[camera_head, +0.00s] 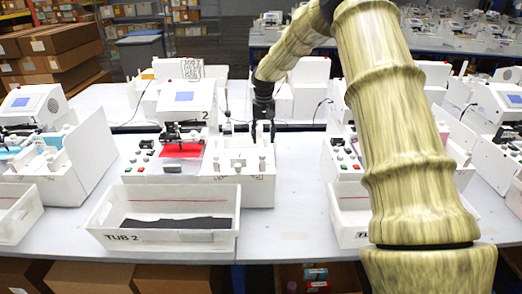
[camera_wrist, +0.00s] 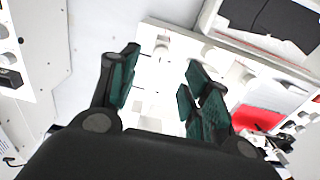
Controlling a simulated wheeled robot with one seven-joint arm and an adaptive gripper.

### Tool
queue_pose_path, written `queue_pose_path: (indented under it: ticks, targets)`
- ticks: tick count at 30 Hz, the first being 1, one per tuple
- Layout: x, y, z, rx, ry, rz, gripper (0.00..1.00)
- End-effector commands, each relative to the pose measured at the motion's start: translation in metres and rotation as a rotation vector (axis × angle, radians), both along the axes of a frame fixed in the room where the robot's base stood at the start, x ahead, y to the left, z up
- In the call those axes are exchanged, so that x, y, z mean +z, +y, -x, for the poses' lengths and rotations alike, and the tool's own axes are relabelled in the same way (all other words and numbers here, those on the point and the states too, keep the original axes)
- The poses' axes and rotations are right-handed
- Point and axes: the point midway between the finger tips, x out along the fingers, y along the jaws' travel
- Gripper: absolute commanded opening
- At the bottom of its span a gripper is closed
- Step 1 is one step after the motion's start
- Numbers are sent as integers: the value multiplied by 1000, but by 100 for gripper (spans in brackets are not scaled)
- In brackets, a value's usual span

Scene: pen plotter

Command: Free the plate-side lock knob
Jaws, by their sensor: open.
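The plotter marked 2 (camera_head: 188,98) stands left of centre in the head view, with a red plate (camera_head: 182,151) under its pen carriage. Beside it is a white fixture block (camera_head: 245,190) with several small white knobs, one at its right (camera_head: 262,164). I cannot tell which one is the plate-side lock knob. My gripper (camera_head: 263,138) is open, pointing down over the right part of this block. In the wrist view the open fingers (camera_wrist: 160,76) are above the block's white top, with white knobs (camera_wrist: 163,50) near the fingertips. Nothing shows between the fingers.
A white tub marked TUB 2 (camera_head: 110,216) with black sheets (camera_head: 178,224) stands in front of the plotter. Similar plotter stations (camera_head: 30,103) stand to left and right. The white table (camera_head: 290,215) is bare between the stations. Push buttons (camera_head: 142,152) sit left of the red plate.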

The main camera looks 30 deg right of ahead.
Motion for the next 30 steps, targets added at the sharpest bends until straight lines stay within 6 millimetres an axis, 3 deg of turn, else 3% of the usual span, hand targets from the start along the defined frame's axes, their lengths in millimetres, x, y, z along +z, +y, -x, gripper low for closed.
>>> queue_pose_path:
  ticks: [12,21,30]
  targets:
    - [-64,0,-6,-1,9,-1,48]
    - [-84,1,-7,0,7,-1,48]
    - [-86,0,-7,0,6,0,48]
